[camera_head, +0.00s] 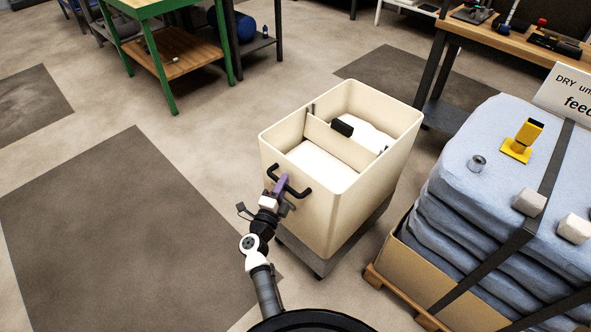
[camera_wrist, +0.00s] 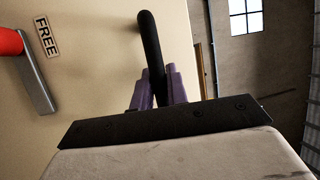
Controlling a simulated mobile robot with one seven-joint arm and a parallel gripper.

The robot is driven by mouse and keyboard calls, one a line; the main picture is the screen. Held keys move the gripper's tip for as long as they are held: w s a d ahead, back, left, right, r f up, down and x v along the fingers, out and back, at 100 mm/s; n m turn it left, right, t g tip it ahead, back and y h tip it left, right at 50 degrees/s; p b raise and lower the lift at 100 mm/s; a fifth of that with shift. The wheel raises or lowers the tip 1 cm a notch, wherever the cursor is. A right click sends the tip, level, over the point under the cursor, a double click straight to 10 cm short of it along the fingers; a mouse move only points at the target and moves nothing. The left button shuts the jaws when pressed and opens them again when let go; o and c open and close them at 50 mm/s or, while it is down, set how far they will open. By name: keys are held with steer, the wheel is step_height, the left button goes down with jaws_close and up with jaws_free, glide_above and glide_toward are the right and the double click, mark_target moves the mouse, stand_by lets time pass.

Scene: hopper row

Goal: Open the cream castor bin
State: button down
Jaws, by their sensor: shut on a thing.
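The cream castor bin (camera_head: 325,220) stands on a dark wheeled base on the floor. Its top shows an inside with a cross divider, white surfaces and a small black block (camera_head: 341,127). A black bar handle (camera_head: 299,192) is fixed to its near-left wall. My gripper (camera_head: 281,186) is at the left part of this handle, its purple fingers shut on it. In the wrist view the purple fingers (camera_wrist: 160,88) close around the black handle (camera_wrist: 150,38) against the cream wall. A grey lever (camera_wrist: 37,85) with a red end and a "FREE" label (camera_wrist: 47,37) show beside it.
A pallet of blue-grey sacks (camera_head: 440,220) with dark straps stands close to the bin's right. A wooden-topped bench (camera_head: 480,40) is behind at right, a green-framed table (camera_head: 150,10) at back left. The floor left of the bin is clear.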

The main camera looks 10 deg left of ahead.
steer(key=s+a+p, duration=0.1)
steer(key=s+a, duration=0.2)
steer(key=s, duration=0.2)
steer(key=shift+a, duration=0.35)
steer(key=shift+s, duration=0.1)
steer(key=c, duration=1.4)
jaws_free()
